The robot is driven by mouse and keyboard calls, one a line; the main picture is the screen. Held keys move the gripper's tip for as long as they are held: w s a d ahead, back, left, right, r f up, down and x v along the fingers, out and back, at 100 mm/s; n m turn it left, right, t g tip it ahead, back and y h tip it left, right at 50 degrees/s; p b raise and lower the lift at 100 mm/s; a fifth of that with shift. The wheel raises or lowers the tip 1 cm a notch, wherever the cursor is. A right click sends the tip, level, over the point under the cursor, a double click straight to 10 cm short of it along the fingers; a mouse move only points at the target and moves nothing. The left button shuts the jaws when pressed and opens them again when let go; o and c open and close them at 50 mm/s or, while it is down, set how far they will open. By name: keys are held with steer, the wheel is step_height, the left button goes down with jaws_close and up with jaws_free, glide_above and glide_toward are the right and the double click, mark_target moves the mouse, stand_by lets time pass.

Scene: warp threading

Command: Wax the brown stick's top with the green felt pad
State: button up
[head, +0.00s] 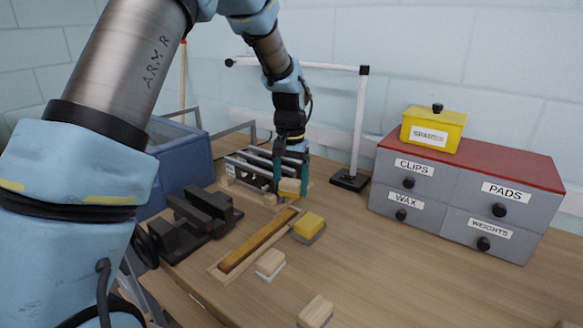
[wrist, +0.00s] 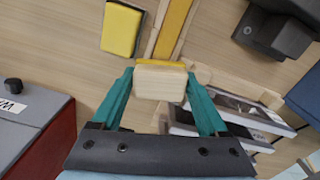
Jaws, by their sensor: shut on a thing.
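My gripper (head: 290,165) is shut on a small wooden block with a yellow face (head: 289,187). In the wrist view the teal fingers of my gripper (wrist: 162,88) grip the sides of this wooden block (wrist: 160,84); a yellow layer shows along its far edge. I see no clearly green felt on it. The brown stick (head: 258,240) lies in a pale wooden holder (head: 218,269), its golden-brown top facing up. It also shows in the wrist view (wrist: 172,28), beyond the held block. The held block is apart from the stick, off its far end.
A yellow block on a grey base (head: 309,224) sits right of the holder. Two wooden blocks (head: 270,262) (head: 315,311) lie nearer. A black clamp (head: 197,215) stands left, a rack (head: 245,172) behind. A labelled drawer cabinet (head: 465,195) and a white post (head: 358,120) stand right.

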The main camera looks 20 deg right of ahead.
steer(key=shift+r+p, duration=0.8)
steer(key=shift+r, duration=0.65)
steer(key=shift+s+f, duration=0.1)
